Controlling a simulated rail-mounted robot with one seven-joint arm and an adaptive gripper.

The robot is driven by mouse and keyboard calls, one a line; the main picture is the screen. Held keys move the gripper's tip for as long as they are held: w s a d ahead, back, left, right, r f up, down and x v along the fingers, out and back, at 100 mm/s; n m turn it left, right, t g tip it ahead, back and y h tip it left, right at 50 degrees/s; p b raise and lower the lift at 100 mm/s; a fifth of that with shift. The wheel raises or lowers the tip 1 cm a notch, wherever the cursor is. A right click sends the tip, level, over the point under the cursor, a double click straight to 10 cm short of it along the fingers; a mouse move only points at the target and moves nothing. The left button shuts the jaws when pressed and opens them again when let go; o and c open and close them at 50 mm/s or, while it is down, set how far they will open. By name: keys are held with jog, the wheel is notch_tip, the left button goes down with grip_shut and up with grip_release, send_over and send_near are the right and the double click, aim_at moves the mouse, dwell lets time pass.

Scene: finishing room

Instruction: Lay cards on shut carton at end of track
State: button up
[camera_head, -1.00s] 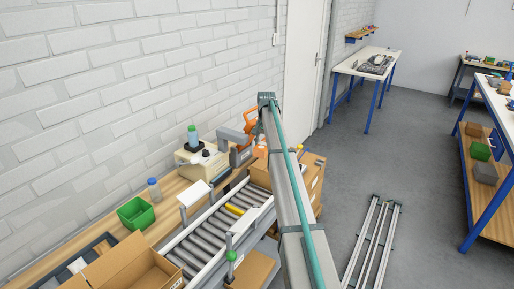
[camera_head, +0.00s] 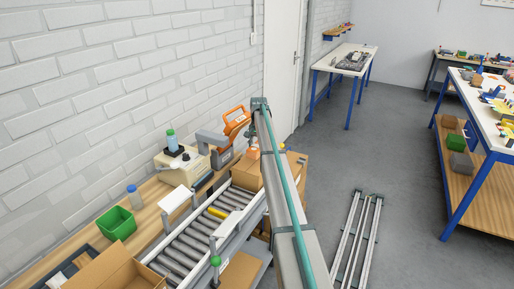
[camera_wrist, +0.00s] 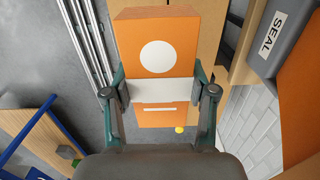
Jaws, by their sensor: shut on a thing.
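In the wrist view my gripper (camera_wrist: 160,92) is shut on an orange pack of cards (camera_wrist: 155,57) with a white disc and a white band. One finger presses on each side at the band. A brown carton surface (camera_wrist: 208,32) shows beyond the pack, below it; the gap between them cannot be judged. In the head view the brown carton (camera_head: 294,167) stands at the far end of the roller track (camera_head: 184,246), partly hidden behind my arm. A small orange patch (camera_head: 252,154) beside my arm may be the pack; my fingers are hidden there.
An orange and grey sealing machine (camera_head: 235,122) stands by the wall beside the track's end. It shows in the wrist view as a grey part marked SEAL (camera_wrist: 278,35). A green bin (camera_head: 117,223) and an open carton (camera_head: 118,268) are nearer. Floor rails (camera_head: 360,240) lie right.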

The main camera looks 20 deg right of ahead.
aim_at(257, 163)
jog(key=shift+f+b, duration=0.9)
jog(key=shift+f, duration=1.95)
jog(key=o, duration=1.5)
jog(key=shift+o, duration=1.4)
jog(key=shift+r, duration=0.2)
jog(key=shift+r+p, duration=0.45)
jog(key=shift+r, duration=0.5)
